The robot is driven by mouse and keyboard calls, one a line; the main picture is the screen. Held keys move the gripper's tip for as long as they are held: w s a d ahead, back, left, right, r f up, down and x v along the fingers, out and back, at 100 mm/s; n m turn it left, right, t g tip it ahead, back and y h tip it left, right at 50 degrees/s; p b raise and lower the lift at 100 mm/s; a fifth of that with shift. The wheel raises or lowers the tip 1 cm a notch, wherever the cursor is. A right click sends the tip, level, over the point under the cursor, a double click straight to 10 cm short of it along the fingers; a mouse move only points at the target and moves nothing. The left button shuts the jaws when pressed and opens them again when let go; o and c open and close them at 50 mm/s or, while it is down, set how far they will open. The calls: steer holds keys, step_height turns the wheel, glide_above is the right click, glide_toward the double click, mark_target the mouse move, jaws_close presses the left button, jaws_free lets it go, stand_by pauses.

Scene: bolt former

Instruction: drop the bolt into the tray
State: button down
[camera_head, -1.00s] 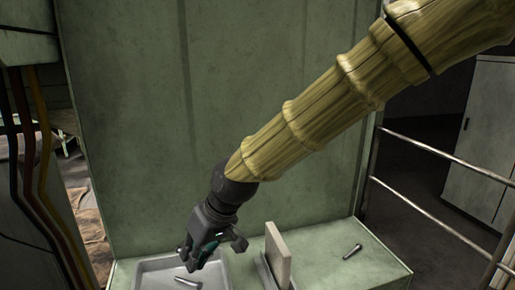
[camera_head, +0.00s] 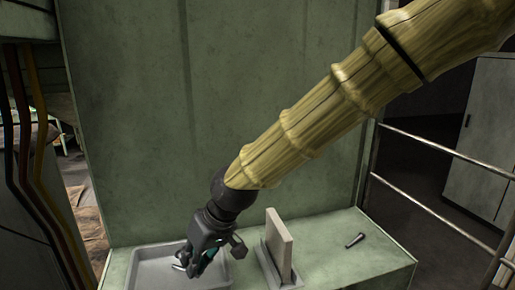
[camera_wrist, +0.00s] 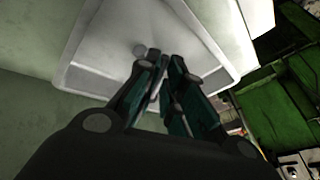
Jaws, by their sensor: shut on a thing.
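My gripper (camera_head: 191,274) is low over the grey tray (camera_head: 150,279), pointing down into it, and is shut on a bolt. A pale metal end of a bolt (camera_head: 179,267) shows just left of the fingers in the head view. In the wrist view, a round bolt head (camera_wrist: 140,51) shows by the fingertips (camera_wrist: 163,62), against the tray's pale floor (camera_wrist: 105,55). The fingers hide most of the bolt, and I cannot tell whether it touches the tray floor.
An upright pale plate (camera_head: 279,243) in a holder stands right of the tray. Another bolt (camera_head: 355,240) lies on the green bench (camera_head: 335,265) further right. A green panel (camera_head: 130,130) rises behind. Metal railings (camera_head: 440,205) are at the right.

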steer(key=c, duration=1.5)
jaws_free()
steer(key=shift+o, duration=0.2)
steer(key=v, duration=1.2)
